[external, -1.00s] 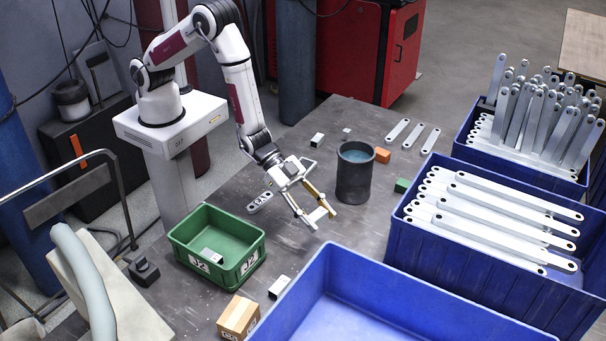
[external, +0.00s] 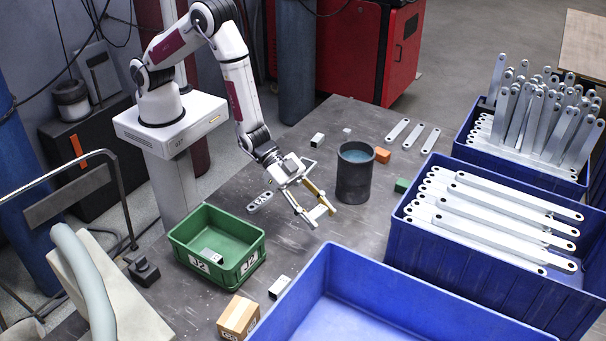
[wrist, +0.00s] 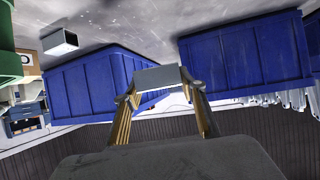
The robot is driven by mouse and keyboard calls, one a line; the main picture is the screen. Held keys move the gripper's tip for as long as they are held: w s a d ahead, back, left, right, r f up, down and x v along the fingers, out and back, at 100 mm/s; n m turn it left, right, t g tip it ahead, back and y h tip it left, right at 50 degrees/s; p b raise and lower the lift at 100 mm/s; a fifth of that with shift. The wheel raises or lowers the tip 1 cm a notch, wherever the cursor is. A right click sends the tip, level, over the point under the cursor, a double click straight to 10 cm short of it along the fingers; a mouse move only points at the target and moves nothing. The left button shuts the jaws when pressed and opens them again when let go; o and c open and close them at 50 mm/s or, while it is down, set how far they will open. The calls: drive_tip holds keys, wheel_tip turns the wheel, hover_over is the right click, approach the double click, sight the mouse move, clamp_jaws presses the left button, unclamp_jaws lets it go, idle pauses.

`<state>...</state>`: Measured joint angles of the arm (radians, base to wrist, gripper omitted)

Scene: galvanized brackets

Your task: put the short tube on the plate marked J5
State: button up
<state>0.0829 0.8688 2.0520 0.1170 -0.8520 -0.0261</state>
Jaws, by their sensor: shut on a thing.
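My gripper (external: 321,214) is shut on a short pale grey tube (external: 317,213), held between its fingertips above the table. In the wrist view the tube (wrist: 160,77) lies crosswise between the fingertips. A flat grey plate (external: 259,202) with dark marks lies on the table left of my gripper; I cannot read its marks. Three more flat plates (external: 397,130) with end holes lie at the back right. I cannot make out a J5 mark on any plate.
A dark cylinder (external: 354,180) stands right of my gripper. A green bin (external: 250,263) marked J2 is at left, a blue crate (external: 330,262) in front, and crates of long brackets (external: 395,235) at right. Small blocks and a cardboard box (external: 238,317) are scattered around.

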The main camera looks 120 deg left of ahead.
drive_tip(key=shift+s+a+r+n+y, duration=0.1)
drive_tip(key=shift+s+a+n+y, duration=0.1)
drive_tip(key=shift+a+n+y, duration=0.35)
drive_tip(key=s+a+n+y, duration=0.2)
drive_tip(key=a+n+y, duration=0.15)
drive_tip(key=a, duration=0.35)
drive_tip(key=r+n+g+y, duration=0.1)
drive_tip(key=n+g+y, duration=0.6)
drive_tip(key=n+y, duration=0.3)
hover_over(312, 164)
drive_tip(key=s+d, duration=0.2)
drive_tip(key=d, duration=0.2)
drive_tip(key=shift+d+n+h, duration=0.1)
drive_tip(key=shift+n+h, duration=0.3)
drive_tip(key=shift+h, duration=0.2)
drive_tip(key=shift+f, duration=2.85)
drive_tip(key=shift+f, duration=0.15)
drive_tip(key=shift+f, duration=1.95)
drive_tip(key=shift+f, duration=0.1)
